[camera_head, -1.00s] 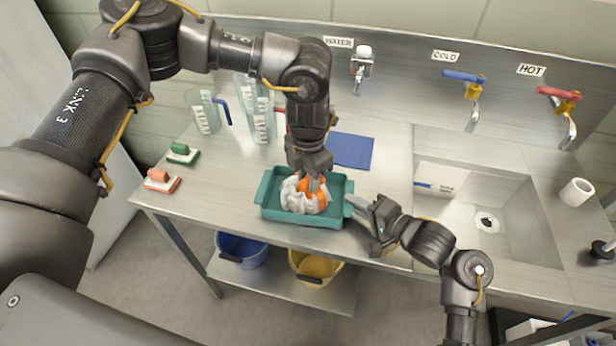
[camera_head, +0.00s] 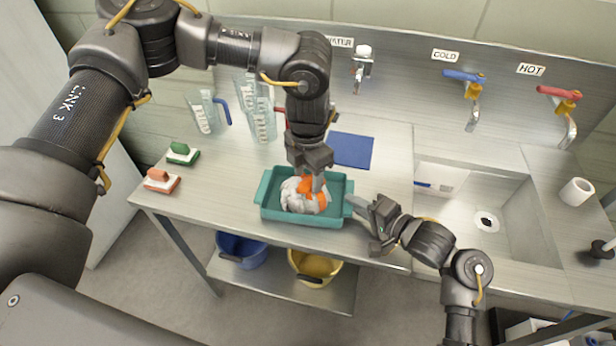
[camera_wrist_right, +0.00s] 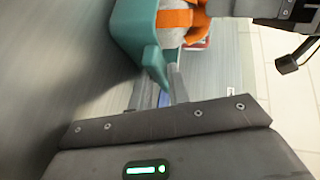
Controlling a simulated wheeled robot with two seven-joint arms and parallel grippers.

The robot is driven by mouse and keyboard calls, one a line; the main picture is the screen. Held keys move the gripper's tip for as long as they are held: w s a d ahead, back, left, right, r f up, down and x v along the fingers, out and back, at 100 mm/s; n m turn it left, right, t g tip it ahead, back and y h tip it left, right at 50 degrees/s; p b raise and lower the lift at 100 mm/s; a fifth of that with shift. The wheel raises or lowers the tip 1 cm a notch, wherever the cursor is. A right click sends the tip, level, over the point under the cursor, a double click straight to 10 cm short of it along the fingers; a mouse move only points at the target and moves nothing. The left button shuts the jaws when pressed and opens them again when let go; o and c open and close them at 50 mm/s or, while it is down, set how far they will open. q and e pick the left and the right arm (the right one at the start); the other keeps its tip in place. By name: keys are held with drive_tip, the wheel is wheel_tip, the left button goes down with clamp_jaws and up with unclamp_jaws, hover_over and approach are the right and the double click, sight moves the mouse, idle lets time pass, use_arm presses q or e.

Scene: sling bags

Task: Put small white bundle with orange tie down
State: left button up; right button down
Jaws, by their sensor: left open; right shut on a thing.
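The small white bundle with an orange tie (camera_head: 298,196) lies in the teal tray (camera_head: 275,214) on the steel counter. My left gripper (camera_head: 314,180) points down into the tray at the bundle's orange tie. Its jaws are open, close against the bundle; whether they touch it is hard to tell. My right gripper (camera_head: 354,207) is shut on the handle at the tray's right end. In the right wrist view the fingers reach the tray's teal handle (camera_wrist_right: 152,62), and the orange tie (camera_wrist_right: 178,18) shows above the rim.
A blue cloth (camera_head: 351,150) lies behind the tray. Clear jugs (camera_head: 203,112) stand at the back left, with a green brush (camera_head: 182,153) and a red brush (camera_head: 161,180) in front. A sink (camera_head: 482,216) is at right. Blue (camera_head: 240,250) and yellow (camera_head: 314,268) buckets stand below.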

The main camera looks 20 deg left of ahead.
use_arm(q)
wheel_tip(320, 180, up, 11)
idle(0.3)
use_arm(e)
drive_tip(key=c, duration=1.3)
unclamp_jaws()
drive_tip(key=shift+o, duration=0.2)
drive_tip(key=v, duration=1.2)
use_arm(q)
drive_tip(key=shift+s+d+f, duration=0.1)
drive_tip(key=shift+f, duration=0.05)
use_arm(e)
drive_tip(key=shift+s, duration=0.1)
